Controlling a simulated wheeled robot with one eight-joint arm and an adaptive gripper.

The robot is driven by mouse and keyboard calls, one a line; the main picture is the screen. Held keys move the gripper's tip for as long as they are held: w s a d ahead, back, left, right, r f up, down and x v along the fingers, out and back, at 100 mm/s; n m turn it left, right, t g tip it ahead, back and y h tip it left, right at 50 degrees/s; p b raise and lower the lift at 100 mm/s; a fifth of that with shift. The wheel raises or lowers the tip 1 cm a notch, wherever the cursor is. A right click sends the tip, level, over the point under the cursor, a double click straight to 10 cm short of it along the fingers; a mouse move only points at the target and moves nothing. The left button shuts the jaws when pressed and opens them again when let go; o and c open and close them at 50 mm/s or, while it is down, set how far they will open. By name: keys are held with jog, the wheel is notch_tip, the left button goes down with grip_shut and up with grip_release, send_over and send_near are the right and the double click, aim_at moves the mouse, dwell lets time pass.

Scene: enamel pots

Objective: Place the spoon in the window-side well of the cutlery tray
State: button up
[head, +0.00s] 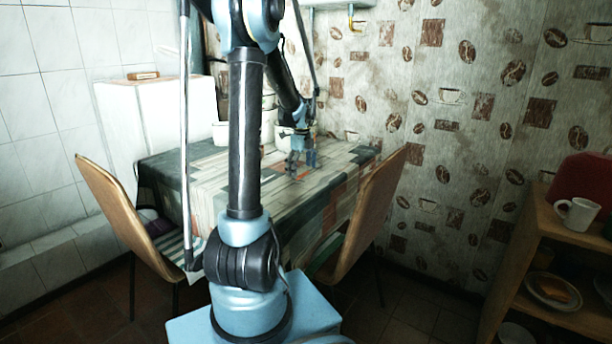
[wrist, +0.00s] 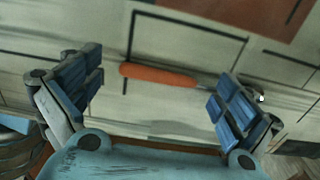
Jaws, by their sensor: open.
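My gripper (head: 301,158) is low over the patterned tabletop (head: 213,180) in the head view. In the wrist view my gripper (wrist: 156,93) is open, with its blue-padded fingers wide apart. A utensil with an orange handle (wrist: 158,74) lies across the gap between the fingers on the table surface. I cannot make out the cutlery tray in either view.
Wooden chairs stand at the table's left (head: 115,205) and right (head: 372,215). White pots (head: 222,132) stand at the table's back, partly hidden by my arm. A wooden shelf (head: 560,230) with a white mug (head: 577,214) is at far right. The table's front left is clear.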

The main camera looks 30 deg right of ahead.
jog(key=c, duration=1.2)
notch_tip(320, 180, up, 10)
